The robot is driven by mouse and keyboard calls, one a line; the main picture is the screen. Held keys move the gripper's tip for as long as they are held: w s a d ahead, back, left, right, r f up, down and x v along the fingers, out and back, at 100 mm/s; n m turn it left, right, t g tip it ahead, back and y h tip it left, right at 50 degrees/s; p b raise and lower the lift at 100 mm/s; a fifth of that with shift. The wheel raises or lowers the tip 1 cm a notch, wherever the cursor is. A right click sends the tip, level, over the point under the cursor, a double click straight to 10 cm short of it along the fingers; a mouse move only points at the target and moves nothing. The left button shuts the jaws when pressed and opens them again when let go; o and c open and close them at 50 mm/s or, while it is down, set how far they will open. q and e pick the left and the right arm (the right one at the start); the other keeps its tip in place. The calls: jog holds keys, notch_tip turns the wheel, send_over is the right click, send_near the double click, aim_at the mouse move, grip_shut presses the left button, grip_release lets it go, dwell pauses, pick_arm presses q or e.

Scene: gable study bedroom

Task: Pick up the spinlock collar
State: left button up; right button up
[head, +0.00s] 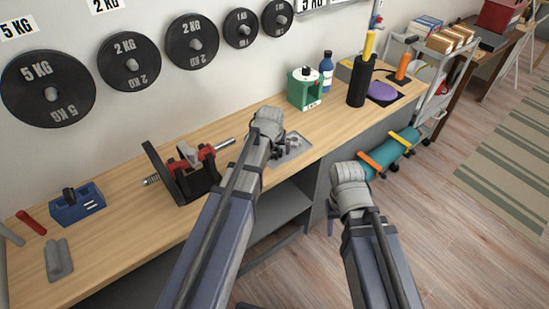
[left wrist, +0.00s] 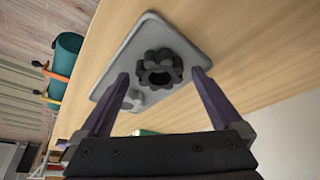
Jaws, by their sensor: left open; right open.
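The spinlock collar (left wrist: 159,70) is a dark, lobed ring with a central hole, resting on a grey tray (left wrist: 113,72) on the wooden bench. In the head view it is a small grey shape (head: 292,142), partly hidden beside my left wrist. My left gripper (left wrist: 161,75) is open and empty. Its two fingers show on either side of the collar in the left wrist view, with no visible contact. My right arm's wrist (head: 350,186) is in front of the bench; its jaws are mostly hidden, and I see nothing held.
A smaller grey part (left wrist: 132,99) lies on the tray near one finger. A black and red clamp-like device (head: 190,170) stands left on the bench. A green holder (head: 304,90), a blue bottle (head: 326,72) and a black cylinder (head: 361,82) stand behind and right of the tray.

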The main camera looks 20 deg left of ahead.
pick_arm(q)
jog(key=shift+c, duration=0.2)
jog(key=c, duration=1.3)
jog(key=shift+o, duration=0.2)
notch_tip(320, 180, up, 10)
jog(key=p, duration=1)
